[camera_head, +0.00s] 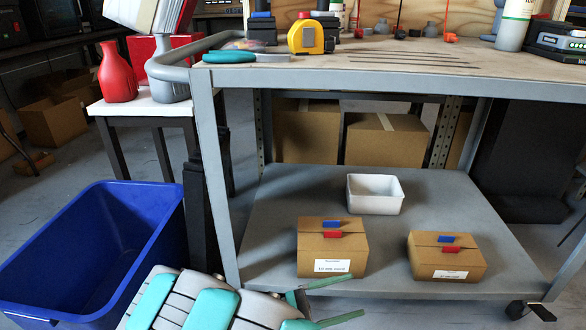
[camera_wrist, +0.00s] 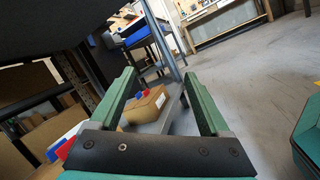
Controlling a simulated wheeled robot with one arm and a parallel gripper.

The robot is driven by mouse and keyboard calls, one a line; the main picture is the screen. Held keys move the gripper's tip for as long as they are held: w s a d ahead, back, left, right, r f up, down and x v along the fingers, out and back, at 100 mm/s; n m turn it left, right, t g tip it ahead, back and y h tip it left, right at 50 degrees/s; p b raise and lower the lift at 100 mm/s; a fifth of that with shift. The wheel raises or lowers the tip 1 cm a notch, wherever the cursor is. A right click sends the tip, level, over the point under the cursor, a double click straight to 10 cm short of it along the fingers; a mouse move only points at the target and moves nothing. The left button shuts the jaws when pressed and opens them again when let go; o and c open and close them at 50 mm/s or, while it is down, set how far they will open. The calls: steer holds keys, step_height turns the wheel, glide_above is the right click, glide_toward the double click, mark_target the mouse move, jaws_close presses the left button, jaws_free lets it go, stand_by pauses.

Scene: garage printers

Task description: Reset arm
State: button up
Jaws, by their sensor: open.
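My gripper (camera_head: 358,297) reaches in from the bottom of the head view, low at the front edge of the cart's lower shelf. Its two green fingers are apart, with nothing held between them. In the wrist view my gripper (camera_wrist: 160,75) also shows spread fingers. A cardboard box (camera_wrist: 146,105) with red and blue tabs appears beyond and between them, apart from the fingers. My arm's white and teal links cover the bottom middle of the head view.
The cart's lower shelf (camera_head: 270,215) carries a left box (camera_head: 318,262), a right box (camera_head: 450,268) and a white bin (camera_head: 374,208). A blue tub (camera_head: 90,235) stands left. The cart's upper top (camera_head: 330,75) holds a tape measure (camera_head: 311,37) and tools.

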steer(key=s+d+r+m+g+y, duration=0.4)
steer(key=s+d+m+g, duration=0.1)
steer(key=d+g, duration=0.25)
steer(key=s+d+m+y, duration=0.3)
steer(key=s+m+y, duration=0.3)
steer(key=s+y, duration=0.6)
steer(key=s+a+r+m+t+y, duration=0.2)
steer(key=s+a+t+y, duration=0.15)
steer(key=a+y, duration=0.2)
step_height(320, 180, up, 14)
steer(key=p, duration=1.4)
steer(key=shift+s+a+h, duration=0.35)
steer(key=shift+a, duration=0.1)
